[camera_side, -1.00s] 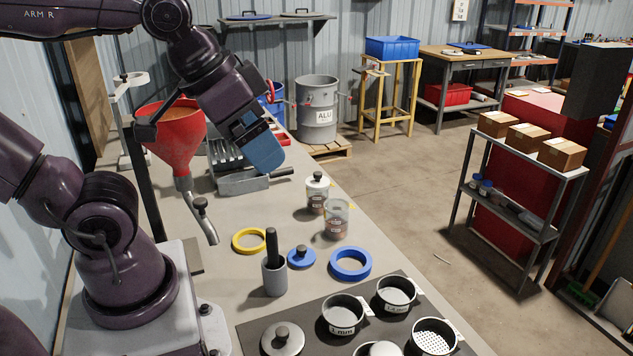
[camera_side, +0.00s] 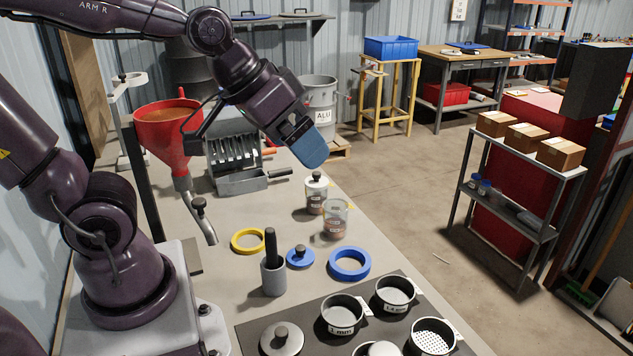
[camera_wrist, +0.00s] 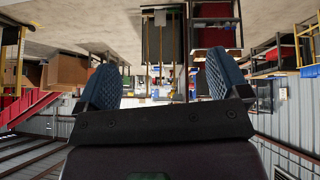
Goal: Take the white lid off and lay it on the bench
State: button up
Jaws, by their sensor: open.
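The white lid (camera_side: 316,182) with a dark knob sits on a clear jar (camera_side: 316,201) on the bench (camera_side: 225,270). The jar stands upright behind a second clear jar (camera_side: 336,220), which has no white lid. My gripper (camera_side: 312,150) is in the air just above the white lid in the side view, apart from it. In the wrist view its two blue padded fingers (camera_wrist: 160,88) are spread wide with nothing between them. The lid and the jar do not show in the wrist view.
A yellow ring (camera_side: 235,247), a blue lid (camera_side: 300,251) and a blue ring (camera_side: 332,263) lie on the bench. A grey cup with a black-handled tool (camera_side: 274,280) stands nearby. A red funnel (camera_side: 168,145) and a slotted metal box (camera_side: 240,181) stand behind. Sieves fill the front mat.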

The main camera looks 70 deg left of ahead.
jog(key=w+a+f+n+t, duration=0.1)
jog(key=w+a+f+n, duration=0.1)
jog(key=w+f, duration=0.35)
jog(key=n+y, duration=0.8)
jog(key=y, duration=0.3)
send_near(316, 174)
jog(key=x, duration=1)
jog(key=shift+w+a+f, duration=0.15)
jog(key=shift+a, duration=0.1)
jog(key=c, duration=1)
